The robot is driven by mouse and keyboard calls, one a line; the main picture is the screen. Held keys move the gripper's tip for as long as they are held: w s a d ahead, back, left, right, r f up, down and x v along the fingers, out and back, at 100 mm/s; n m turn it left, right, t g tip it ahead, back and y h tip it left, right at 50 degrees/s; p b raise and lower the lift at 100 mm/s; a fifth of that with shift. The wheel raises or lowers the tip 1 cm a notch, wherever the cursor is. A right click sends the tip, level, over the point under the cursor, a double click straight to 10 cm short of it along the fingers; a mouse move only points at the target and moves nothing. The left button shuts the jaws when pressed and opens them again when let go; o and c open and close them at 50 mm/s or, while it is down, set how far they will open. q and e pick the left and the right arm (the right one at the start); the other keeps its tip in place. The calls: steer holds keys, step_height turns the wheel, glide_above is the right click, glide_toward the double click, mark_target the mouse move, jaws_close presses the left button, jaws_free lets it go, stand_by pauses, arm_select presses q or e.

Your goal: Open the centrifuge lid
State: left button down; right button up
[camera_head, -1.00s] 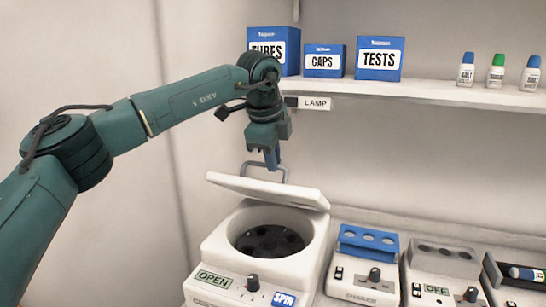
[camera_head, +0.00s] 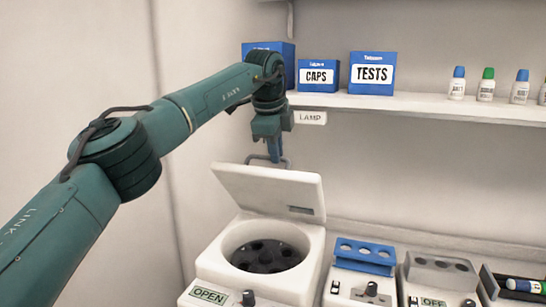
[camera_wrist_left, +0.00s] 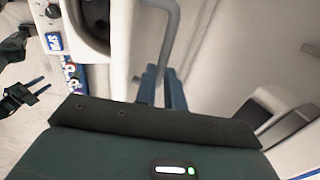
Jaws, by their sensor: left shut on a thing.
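The white centrifuge (camera_head: 262,262) stands at the lower middle of the head view, with its round dark rotor bowl (camera_head: 268,254) showing. Its white lid (camera_head: 272,190) is tilted up and back above the bowl. My left gripper (camera_head: 275,158) is shut on the grey lid handle (camera_head: 254,160) at the lid's upper edge. In the left wrist view the handle (camera_wrist_left: 170,35) runs down between the gripper's fingers (camera_wrist_left: 163,85). A label reading OPEN (camera_head: 208,294) and a dark knob (camera_head: 248,297) are on the centrifuge's front.
A blue rack device (camera_head: 363,256) and a grey one (camera_head: 440,268) stand to the right of the centrifuge. Above is a shelf (camera_head: 420,110) with blue boxes (camera_head: 372,73) and small bottles (camera_head: 486,84). The wall behind the lid is bare.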

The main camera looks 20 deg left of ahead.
arm_select(q)
steer(key=shift+w, duration=0.1)
steer(key=c, duration=1.5)
jaws_free()
steer(key=v, duration=1.3)
steer(key=shift+r, duration=0.15)
steer(key=shift+c, duration=0.3)
